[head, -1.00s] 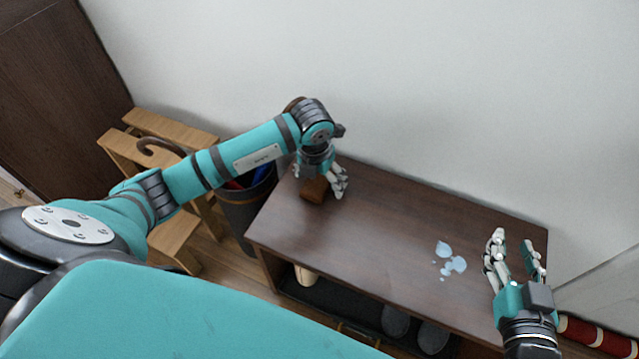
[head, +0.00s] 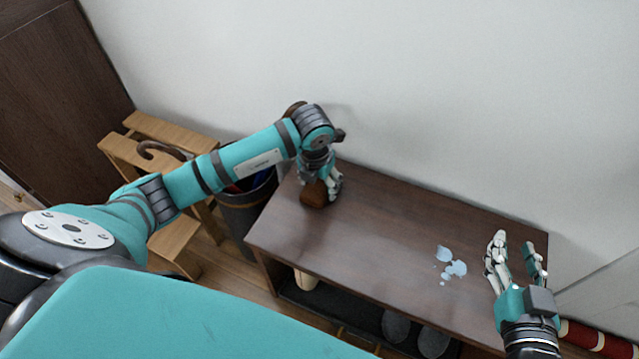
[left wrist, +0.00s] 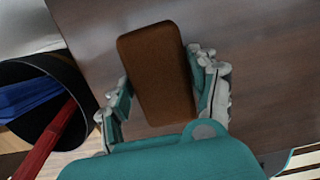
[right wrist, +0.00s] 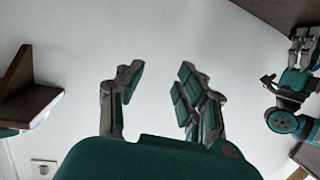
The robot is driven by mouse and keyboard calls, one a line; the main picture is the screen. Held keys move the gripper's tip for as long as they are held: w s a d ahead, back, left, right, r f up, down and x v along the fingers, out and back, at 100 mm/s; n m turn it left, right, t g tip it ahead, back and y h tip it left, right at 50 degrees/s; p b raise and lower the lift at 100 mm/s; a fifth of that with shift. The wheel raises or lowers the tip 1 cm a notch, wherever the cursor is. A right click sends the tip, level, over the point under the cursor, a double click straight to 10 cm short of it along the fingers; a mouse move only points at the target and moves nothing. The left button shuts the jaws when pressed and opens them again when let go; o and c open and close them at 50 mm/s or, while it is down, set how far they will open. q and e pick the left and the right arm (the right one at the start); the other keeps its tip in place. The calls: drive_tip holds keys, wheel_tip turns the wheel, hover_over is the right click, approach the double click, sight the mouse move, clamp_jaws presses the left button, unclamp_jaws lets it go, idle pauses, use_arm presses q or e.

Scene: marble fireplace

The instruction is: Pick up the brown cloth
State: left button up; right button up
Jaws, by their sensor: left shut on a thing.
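The brown cloth (head: 315,194) is a folded block at the left end of the dark wooden bench top. In the left wrist view the cloth (left wrist: 158,72) lies between the fingers of my left gripper (left wrist: 165,95). My left gripper (head: 322,186) points down at the bench and is shut on the cloth, hiding part of it in the head view. I cannot tell whether the cloth still touches the bench. My right gripper (head: 516,252) is open and empty, above the bench's right end; it also shows in the right wrist view (right wrist: 160,90).
Pale blue puddles (head: 452,263) lie on the bench top (head: 400,230) towards the right. A dark bin (head: 245,212) with umbrellas stands left of the bench, beside a wooden step stool (head: 175,238). Shoes sit on the shelf below. The bench's middle is clear. A wall runs behind.

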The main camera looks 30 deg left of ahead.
sight(322, 183)
use_arm(q)
drive_tip(key=shift+r, duration=0.15)
